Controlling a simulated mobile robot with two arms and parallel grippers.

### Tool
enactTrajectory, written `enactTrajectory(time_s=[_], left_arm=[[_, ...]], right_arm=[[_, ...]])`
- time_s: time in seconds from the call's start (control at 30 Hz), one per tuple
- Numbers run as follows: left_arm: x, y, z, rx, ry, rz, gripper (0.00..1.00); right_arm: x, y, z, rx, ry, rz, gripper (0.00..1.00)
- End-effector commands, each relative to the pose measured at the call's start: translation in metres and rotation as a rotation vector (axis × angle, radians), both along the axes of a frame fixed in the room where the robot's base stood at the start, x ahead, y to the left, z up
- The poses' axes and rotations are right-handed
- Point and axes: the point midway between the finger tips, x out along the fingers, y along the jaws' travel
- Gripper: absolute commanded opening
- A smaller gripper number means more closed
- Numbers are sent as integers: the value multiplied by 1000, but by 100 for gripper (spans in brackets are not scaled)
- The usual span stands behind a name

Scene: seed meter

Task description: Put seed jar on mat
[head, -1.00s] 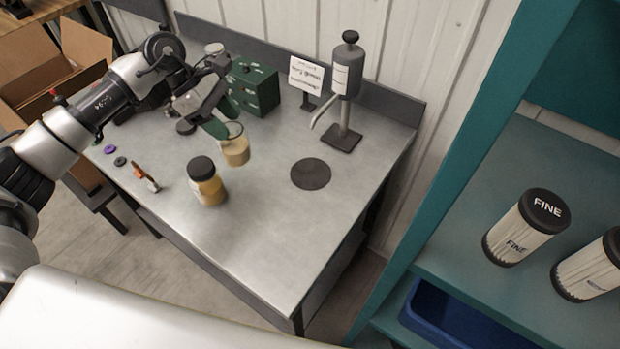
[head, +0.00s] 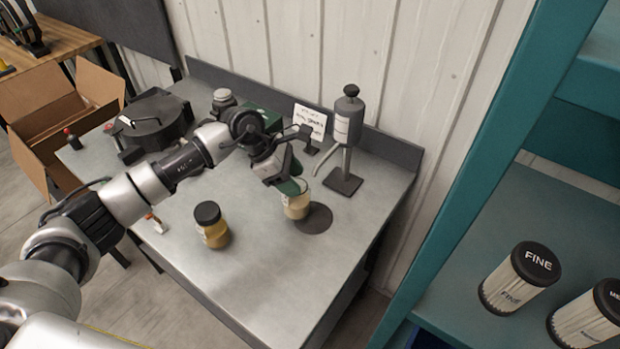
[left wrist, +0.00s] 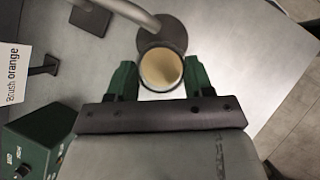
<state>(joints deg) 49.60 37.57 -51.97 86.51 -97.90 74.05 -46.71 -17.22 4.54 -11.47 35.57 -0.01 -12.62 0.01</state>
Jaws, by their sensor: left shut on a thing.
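The open seed jar (head: 296,204), clear with tan seed inside, is held in my left gripper (head: 291,188). The jar is at the left edge of the dark round mat (head: 318,221) and overlaps it in the head view. I cannot tell whether the jar touches the mat or hangs just above it. In the left wrist view the jar (left wrist: 161,70) sits between the green fingers (left wrist: 160,82), and the mat (left wrist: 172,32) shows beyond it. My right gripper is not in view.
A black-lidded jar (head: 211,226) stands to the left on the metal table (head: 250,285). A grey dispenser (head: 346,130) with a spout stands behind the mat. A sign (head: 309,120) and a green box (head: 262,119) are at the back. The table's front is clear.

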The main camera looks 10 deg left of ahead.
Motion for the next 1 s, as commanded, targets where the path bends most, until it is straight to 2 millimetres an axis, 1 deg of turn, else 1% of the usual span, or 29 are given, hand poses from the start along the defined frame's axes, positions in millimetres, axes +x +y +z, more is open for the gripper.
enactTrajectory(time_s=[0.2,0.27,0.3,0.4,0.73,0.77,0.9,0.93,1.0], left_arm=[[5,-36,4,-3,-1,-4,0],[5,-43,2,-2,1,-3,0],[5,-40,-5,0,3,1,0],[5,-39,-13,0,1,-1,0],[6,-39,-18,-1,-2,-1,0],[5,-39,-17,0,-1,-2,55],[5,-39,-17,0,0,-2,76],[5,-39,-17,0,0,-2,78],[5,-39,-17,0,0,-2,78]], right_arm=[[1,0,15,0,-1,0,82],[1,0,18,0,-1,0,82],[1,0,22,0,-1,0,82],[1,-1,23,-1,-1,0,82],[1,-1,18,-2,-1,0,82],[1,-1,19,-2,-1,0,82],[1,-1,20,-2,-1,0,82],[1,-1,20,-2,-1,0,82],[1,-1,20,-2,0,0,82]])
